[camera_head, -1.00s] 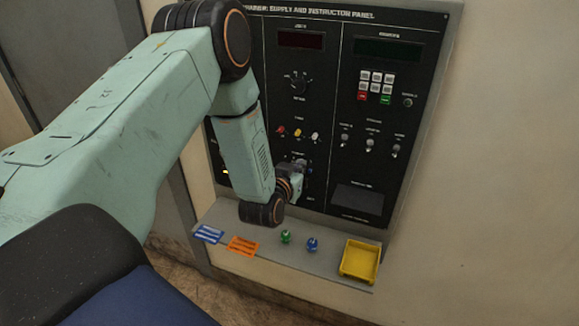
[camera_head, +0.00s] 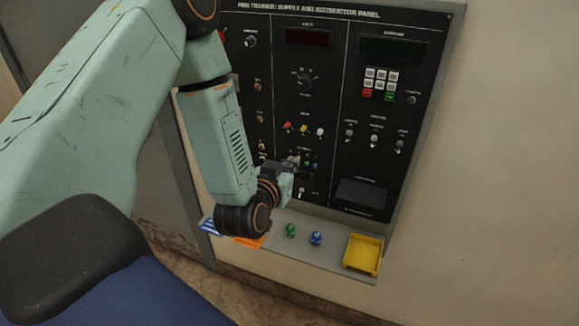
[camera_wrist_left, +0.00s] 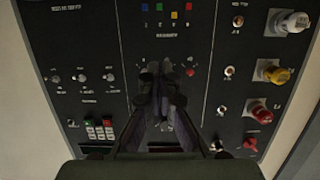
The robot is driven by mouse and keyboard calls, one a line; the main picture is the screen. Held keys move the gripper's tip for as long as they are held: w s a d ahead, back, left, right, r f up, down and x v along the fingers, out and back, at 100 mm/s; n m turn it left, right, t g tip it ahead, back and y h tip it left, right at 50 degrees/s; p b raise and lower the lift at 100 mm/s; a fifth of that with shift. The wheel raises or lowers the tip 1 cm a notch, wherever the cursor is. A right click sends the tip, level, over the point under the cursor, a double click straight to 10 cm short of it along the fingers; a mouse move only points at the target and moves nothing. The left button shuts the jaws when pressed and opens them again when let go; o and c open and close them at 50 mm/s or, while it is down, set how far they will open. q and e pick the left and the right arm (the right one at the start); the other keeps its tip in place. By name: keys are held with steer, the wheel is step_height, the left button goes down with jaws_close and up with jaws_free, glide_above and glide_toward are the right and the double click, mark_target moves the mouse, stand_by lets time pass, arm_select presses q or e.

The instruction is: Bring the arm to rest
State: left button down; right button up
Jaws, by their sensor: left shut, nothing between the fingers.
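My left arm comes in from the left in the head view and bends down in front of the black trainer panel (camera_head: 345,100). My left gripper (camera_head: 293,162) is shut and empty, in front of the lower middle of the panel. In the left wrist view its dark fingers (camera_wrist_left: 160,88) are together, with the panel face behind them. I cannot tell whether the fingertips touch the panel. My right gripper is in neither view.
A grey shelf (camera_head: 332,256) juts out below the panel. It bears a yellow tray (camera_head: 362,253), a green knob (camera_head: 290,230), a blue knob (camera_head: 316,238), and blue and orange cards (camera_head: 247,242) partly behind my wrist. Large knobs (camera_wrist_left: 272,72) stand out in the left wrist view.

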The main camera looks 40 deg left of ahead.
arm_select(q)
steer(key=s+d+f+g+h+b, duration=0.1)
steer(key=s+d+f+g+b, duration=0.2)
steer(key=s+f, duration=0.8)
steer(key=s+d+f+m+g+h+b, duration=0.1)
steer(key=s+d+f+g+b, duration=0.3)
steer(key=f, duration=1.3)
steer(key=s+d+f+m+g+h+b, duration=0.1)
steer(key=s+d+f+g+b, duration=0.3)
steer(key=s+f+b, duration=1)
steer(key=s+g, duration=0.3)
steer(key=shift+s+f+g, duration=0.3)
steer(key=shift+f+g, duration=0.1)
